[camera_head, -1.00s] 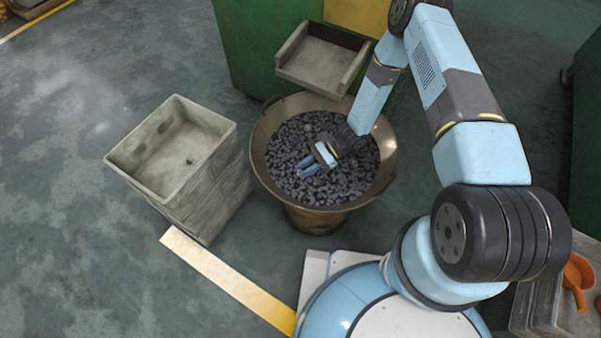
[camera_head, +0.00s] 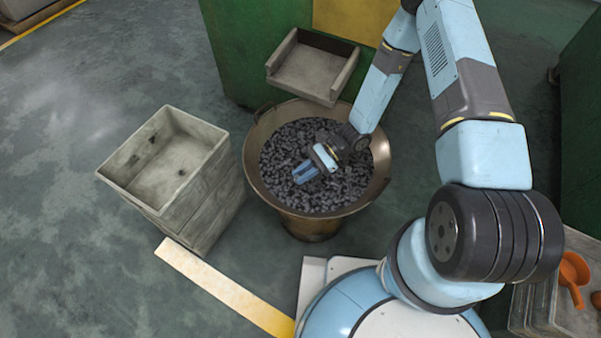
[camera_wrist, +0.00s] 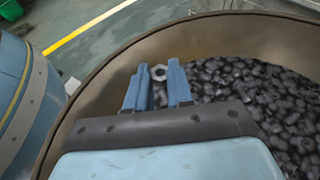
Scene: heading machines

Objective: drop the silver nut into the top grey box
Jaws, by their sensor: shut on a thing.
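The silver nut (camera_wrist: 159,73) is a small hexagonal ring with a hole, held between the tips of my two blue fingers in the wrist view. My gripper (camera_wrist: 160,78) is shut on it. In the head view my gripper (camera_head: 304,173) is over the brown metal bowl full of dark pieces, and the nut is too small to make out there. The top grey box (camera_head: 210,150) is the open, worn box on a stack of boxes left of the bowl. Its inside is visible, with a small dark spot on the floor. My gripper is to the right of it, apart from it.
The brown bowl (camera_head: 254,165) stands between the stack and my base, its rim around my gripper. A grey chute (camera_head: 308,72) juts from a green machine (camera_head: 228,50) behind it. An orange scoop (camera_head: 573,275) lies in a crate at the right.

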